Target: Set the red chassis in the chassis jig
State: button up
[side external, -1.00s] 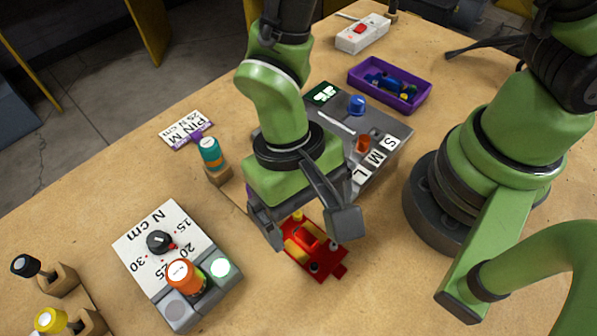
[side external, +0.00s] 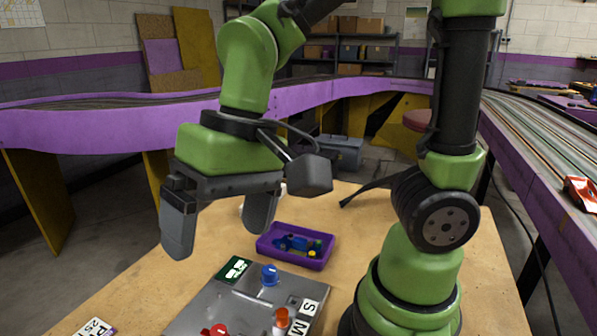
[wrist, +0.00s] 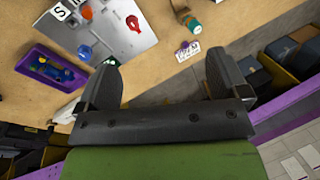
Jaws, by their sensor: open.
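My gripper (side external: 220,218) is open and empty, raised above the bench. In the wrist view its two fingers (wrist: 163,65) stand wide apart with nothing between them. The grey metal plate (side external: 205,300), with S and M labels, a blue knob (side external: 269,274) and an orange knob (side external: 281,319), lies below at the bottom of the side view. A small red part (wrist: 133,23) shows on this plate; I cannot tell whether it belongs to the red chassis. The whole chassis is not recognisable in either current view. I cannot tell whether the plate is the chassis jig.
A purple tray (side external: 262,246) with a blue car body inside stands behind the plate. A teal-capped tool (wrist: 193,26) stands near a white label card (wrist: 188,50). Purple-sided track (side external: 110,128) runs behind the bench. The air around my gripper is clear.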

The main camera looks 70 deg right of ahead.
jog(key=s+d+r+t+h, duration=0.1)
jog(key=s+d+r+t, duration=0.4)
jog(key=d, duration=0.3)
jog(key=shift+d+r+m+t, duration=0.15)
jog(key=shift+r+m+t, duration=0.25)
jog(key=shift+r, duration=0.1)
dwell(0.7)
jog(key=c, duration=0.8)
